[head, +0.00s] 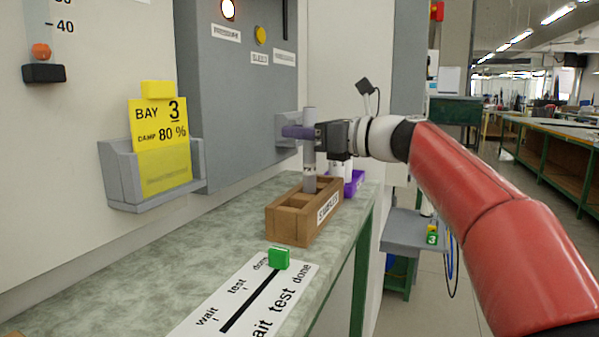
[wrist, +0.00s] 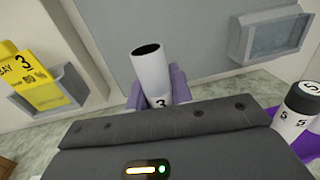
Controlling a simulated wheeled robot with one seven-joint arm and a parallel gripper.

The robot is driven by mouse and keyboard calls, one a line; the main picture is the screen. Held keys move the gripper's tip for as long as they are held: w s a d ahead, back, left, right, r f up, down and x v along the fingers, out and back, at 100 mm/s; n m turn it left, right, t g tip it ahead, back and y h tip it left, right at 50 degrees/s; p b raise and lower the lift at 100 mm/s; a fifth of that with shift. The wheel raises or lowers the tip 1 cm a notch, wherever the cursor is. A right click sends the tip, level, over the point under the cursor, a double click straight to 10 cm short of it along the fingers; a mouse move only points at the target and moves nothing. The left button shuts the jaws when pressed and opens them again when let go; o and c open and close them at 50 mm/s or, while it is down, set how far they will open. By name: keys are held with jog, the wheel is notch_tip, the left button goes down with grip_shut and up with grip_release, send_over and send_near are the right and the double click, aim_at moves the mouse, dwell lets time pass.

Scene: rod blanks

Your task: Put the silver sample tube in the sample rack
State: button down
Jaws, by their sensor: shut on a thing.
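My gripper (head: 302,132) is shut on the silver sample tube (head: 309,167), with purple fingers on either side of its upper part. The tube is upright in the head view. Its lower end overlaps the opening of the wooden sample rack (head: 290,225); I cannot tell whether it is inside a compartment or just above it. In the wrist view the tube (wrist: 151,72) shows a dark open top and a "3" mark between the fingers (wrist: 158,95).
A purple holder (head: 355,184) with white tubes (wrist: 295,112) stands behind the rack, close to my gripper. A green slider block (head: 279,258) sits on the wait-test-done strip in front. The grey wall panel (head: 235,100) is close behind. The left bench top (head: 130,265) is clear.

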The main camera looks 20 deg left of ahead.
aim_at(304, 156)
jog(key=shift+f+b, duration=2.3)
jog(key=shift+f, duration=0.1)
jog(key=shift+r, duration=0.15)
jog(key=c, duration=1.2)
grip_release()
jog(key=shift+c, duration=0.2)
jog(key=s+d, duration=0.2)
jog(key=d, duration=0.9)
jog(key=shift+s+d, duration=0.15)
jog(key=shift+d, duration=0.25)
